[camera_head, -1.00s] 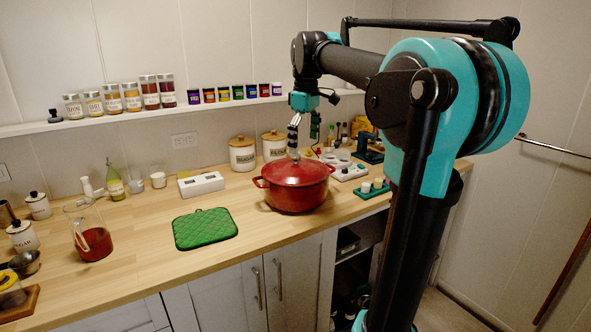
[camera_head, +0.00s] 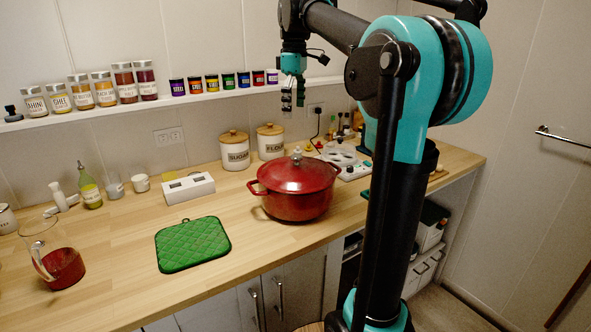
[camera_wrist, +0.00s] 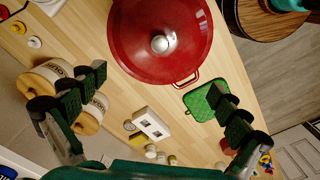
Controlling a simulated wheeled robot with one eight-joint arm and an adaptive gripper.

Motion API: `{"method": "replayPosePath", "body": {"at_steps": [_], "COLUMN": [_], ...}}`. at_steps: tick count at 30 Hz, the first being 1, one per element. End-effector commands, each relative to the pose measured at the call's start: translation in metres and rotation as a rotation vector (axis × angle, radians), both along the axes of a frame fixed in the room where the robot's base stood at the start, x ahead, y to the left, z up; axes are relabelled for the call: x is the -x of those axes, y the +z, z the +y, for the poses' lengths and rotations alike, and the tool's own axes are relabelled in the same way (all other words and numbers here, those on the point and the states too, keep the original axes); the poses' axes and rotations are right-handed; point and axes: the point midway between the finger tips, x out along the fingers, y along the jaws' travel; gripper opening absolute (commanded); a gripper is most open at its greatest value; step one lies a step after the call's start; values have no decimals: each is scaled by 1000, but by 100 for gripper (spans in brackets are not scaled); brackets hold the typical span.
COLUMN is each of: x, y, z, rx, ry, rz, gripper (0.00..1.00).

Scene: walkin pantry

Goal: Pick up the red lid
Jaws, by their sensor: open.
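The red lid (camera_head: 298,175) sits on the red pot (camera_head: 298,206) on the wooden counter, with a silver knob (camera_head: 296,153) on top. In the wrist view the lid (camera_wrist: 140,62) fills the upper middle, with its knob (camera_wrist: 160,44) near its centre. My gripper (camera_head: 293,98) hangs above the pot, apart from the lid, with nothing between its fingers. In the wrist view my gripper's (camera_wrist: 160,103) two green and black fingers are spread wide.
A green quilted mat (camera_head: 193,244) lies left of the pot. Sugar (camera_head: 235,150) and flour (camera_head: 271,141) canisters stand behind it. A spice shelf (camera_head: 180,101) runs along the wall. A white device (camera_head: 188,188) stands behind the mat.

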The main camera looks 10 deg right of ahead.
Motion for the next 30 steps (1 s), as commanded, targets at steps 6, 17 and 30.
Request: {"method": "replayPosePath", "body": {"at_steps": [6, 17, 30], "x": [0, 0, 1], "y": [-45, -96, -143], "z": [0, -1, -6], "rx": [0, 0, 0], "ry": [-1, -1, -1], "rz": [0, 0, 0], "gripper": [100, 100, 100]}}
